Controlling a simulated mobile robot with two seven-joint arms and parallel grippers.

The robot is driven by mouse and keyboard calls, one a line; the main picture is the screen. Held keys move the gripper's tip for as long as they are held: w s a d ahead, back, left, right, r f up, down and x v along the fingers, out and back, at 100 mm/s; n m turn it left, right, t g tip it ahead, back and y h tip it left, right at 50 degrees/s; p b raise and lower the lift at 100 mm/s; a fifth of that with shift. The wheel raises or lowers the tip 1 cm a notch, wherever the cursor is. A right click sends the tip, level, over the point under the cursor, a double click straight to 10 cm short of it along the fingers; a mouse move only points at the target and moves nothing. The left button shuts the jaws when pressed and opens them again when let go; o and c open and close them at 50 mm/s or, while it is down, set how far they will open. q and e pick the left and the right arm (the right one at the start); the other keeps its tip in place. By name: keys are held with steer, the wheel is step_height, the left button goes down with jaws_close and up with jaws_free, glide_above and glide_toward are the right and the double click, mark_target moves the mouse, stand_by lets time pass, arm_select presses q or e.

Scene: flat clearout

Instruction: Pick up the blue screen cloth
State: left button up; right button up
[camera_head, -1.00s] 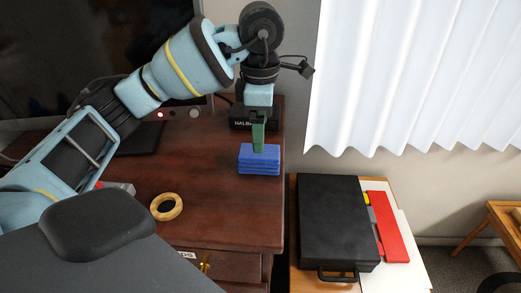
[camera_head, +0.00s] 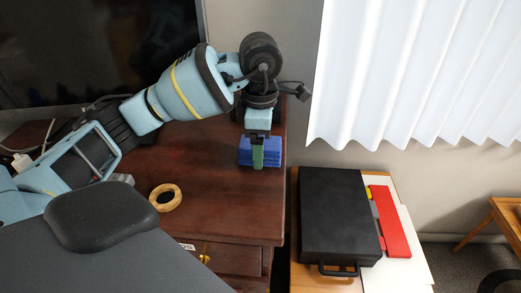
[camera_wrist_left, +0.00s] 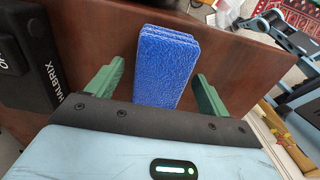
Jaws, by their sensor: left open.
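The blue screen cloth (camera_head: 245,152) is a folded, layered blue block on the brown wooden cabinet top near its right edge. In the left wrist view the cloth (camera_wrist_left: 165,62) lies between the two green fingers. My left gripper (camera_head: 258,158) is directly over it in the head view. In the left wrist view the gripper (camera_wrist_left: 155,92) is open, with a gap on each side of the cloth. The fingers partly hide the cloth in the head view. My right gripper is not in view.
A wooden ring (camera_head: 165,197) lies on the cabinet top (camera_head: 215,205). A black box marked HALBRIX (camera_wrist_left: 30,58) is close beside the left finger. A black case (camera_head: 338,220) and a red object (camera_head: 390,222) rest on a lower table to the right. A dark screen (camera_head: 90,50) stands behind my arm.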

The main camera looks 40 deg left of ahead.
arm_select(q)
steer(key=shift+f, duration=0.3)
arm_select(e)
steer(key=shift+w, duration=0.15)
arm_select(q)
steer(key=c, duration=1.1)
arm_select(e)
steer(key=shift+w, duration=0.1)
arm_select(q)
steer(key=shift+r, duration=0.1)
steer(key=shift+r, duration=0.45)
step_height(320, 180, up, 2)
steer(key=shift+r, duration=0.25)
steer(key=s+d, duration=0.3)
steer(key=s, duration=0.1)
steer(key=s+d+r, duration=0.1)
steer(key=s+d, duration=0.2)
steer(key=s, duration=0.1)
steer(key=s+d, duration=0.3)
steer(key=s, duration=0.1)
steer(key=shift+s+d+r, duration=0.2)
steer(key=shift+s+d, duration=0.15)
steer(key=shift+d, duration=0.05)
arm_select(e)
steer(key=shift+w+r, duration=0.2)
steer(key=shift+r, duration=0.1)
